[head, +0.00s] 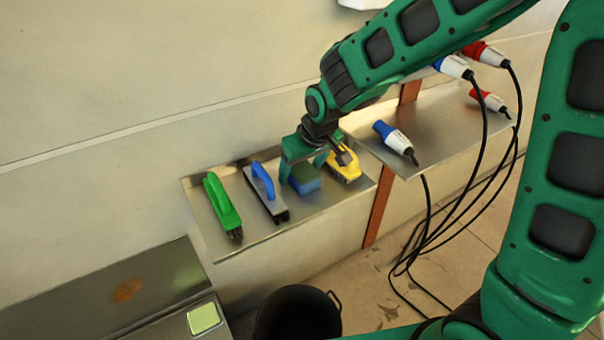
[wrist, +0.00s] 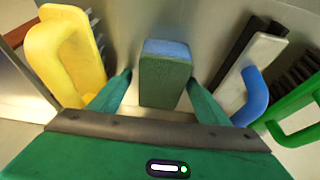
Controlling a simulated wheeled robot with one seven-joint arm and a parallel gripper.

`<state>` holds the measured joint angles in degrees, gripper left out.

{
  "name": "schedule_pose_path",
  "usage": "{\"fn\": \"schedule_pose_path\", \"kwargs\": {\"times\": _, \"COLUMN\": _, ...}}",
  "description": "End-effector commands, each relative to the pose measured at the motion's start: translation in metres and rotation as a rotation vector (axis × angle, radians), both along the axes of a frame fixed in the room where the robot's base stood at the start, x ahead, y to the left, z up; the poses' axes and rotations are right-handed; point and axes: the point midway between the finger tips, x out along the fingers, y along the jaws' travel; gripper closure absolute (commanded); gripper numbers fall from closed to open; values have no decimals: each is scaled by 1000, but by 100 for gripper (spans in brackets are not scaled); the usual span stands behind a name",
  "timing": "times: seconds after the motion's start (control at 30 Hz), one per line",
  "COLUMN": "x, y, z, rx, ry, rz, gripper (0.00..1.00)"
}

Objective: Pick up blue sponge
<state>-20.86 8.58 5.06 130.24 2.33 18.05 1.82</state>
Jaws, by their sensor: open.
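The blue sponge (head: 304,179) is a small block on the metal shelf (head: 240,240), between a blue-handled brush and a yellow-handled brush. In the wrist view the sponge (wrist: 166,72) shows a blue part at the top and a dark green face towards me. My gripper (head: 304,160) is at the sponge, over the shelf. In the wrist view my gripper (wrist: 158,85) is open, with one green finger on each side of the sponge. A narrow gap shows between each finger and the sponge. The left finger partly hides the yellow brush's side.
A yellow brush (head: 344,167) (wrist: 65,55) stands close on one side. A blue-handled brush (head: 265,190) (wrist: 255,90) and a green brush (head: 222,204) (wrist: 295,110) are on the other. A higher shelf (head: 440,125) with plugs and hanging cables is to the right. A black bucket (head: 297,315) stands below.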

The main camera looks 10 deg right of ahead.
Motion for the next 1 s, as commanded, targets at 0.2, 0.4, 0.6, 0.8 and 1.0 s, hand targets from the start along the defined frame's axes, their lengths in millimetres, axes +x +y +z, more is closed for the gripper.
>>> {"fn": "schedule_pose_path", "kwargs": {"times": 0.2, "x": 0, "y": 0, "z": -1, "rx": 0, "ry": 0, "rz": 0, "gripper": 30}}
{"fn": "schedule_pose_path", "kwargs": {"times": 0.4, "x": 0, "y": 0, "z": -1, "rx": 0, "ry": 0, "rz": 0, "gripper": 46}}
{"fn": "schedule_pose_path", "kwargs": {"times": 0.6, "x": 0, "y": 0, "z": -1, "rx": 0, "ry": 0, "rz": 0, "gripper": 73}}
{"fn": "schedule_pose_path", "kwargs": {"times": 0.8, "x": 0, "y": 0, "z": 0, "rx": 0, "ry": 0, "rz": 0, "gripper": 73}}
{"fn": "schedule_pose_path", "kwargs": {"times": 1.0, "x": 1, "y": 0, "z": 20, "rx": 1, "ry": -3, "rz": 0, "gripper": 73}}
